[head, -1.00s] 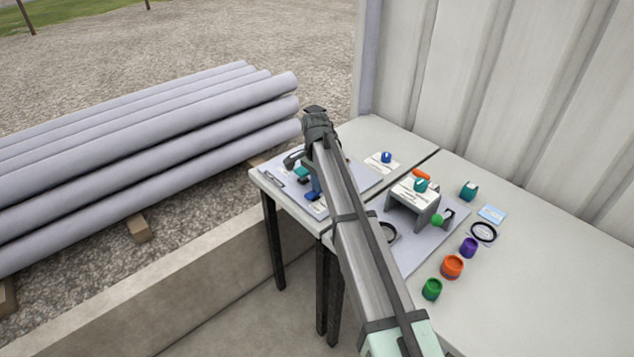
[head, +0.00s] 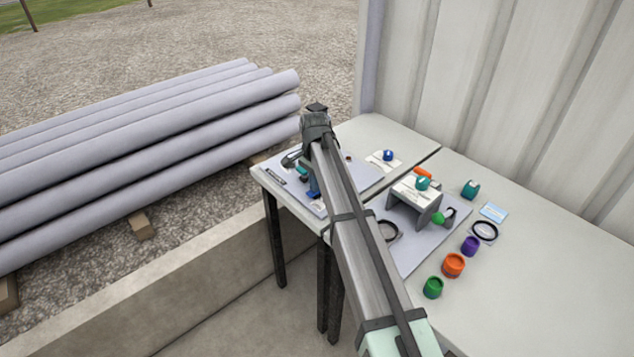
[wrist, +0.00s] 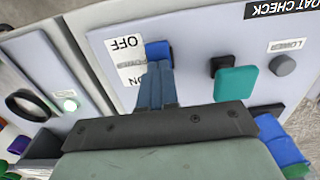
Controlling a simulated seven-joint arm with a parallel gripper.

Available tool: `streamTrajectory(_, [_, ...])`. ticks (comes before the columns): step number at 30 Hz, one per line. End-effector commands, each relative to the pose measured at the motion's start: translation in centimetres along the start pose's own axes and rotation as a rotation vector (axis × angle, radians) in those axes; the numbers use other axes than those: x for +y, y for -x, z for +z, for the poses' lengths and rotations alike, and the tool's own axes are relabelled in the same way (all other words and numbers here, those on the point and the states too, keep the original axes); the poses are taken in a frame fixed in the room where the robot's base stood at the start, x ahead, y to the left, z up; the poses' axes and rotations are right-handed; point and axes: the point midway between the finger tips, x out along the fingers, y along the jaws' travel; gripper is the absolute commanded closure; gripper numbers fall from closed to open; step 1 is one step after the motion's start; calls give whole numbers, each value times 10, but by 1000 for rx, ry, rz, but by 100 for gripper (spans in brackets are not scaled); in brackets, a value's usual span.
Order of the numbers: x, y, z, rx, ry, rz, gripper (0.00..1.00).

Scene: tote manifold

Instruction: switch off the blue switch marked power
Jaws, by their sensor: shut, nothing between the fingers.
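The blue switch (wrist: 158,51) is on the light grey panel in the wrist view. The white label (wrist: 130,62) beside it shows upside down, with OFF at the top and ON lower down; the middle word is hard to read. My gripper's blue fingers (wrist: 156,80) are shut and empty. Their tips are at the lower edge of the switch and hide its part beside ON. I cannot tell whether they touch it or which way it is set. In the head view, my arm hides most of this spot.
A teal control (wrist: 236,84) and a grey button (wrist: 284,65) marked LOWER are on the same panel, right of my fingers. A raised stand (head: 424,205) with knobs is on the neighbouring panel. Loose caps, including an orange one (head: 453,264), lie on the table at right.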

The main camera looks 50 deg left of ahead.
Motion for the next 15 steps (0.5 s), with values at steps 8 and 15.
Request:
streamTrajectory(8, [0,3,-1,2,0,-1,100])
streamTrajectory(15, [-1,32,-1,2,0,-2,100])
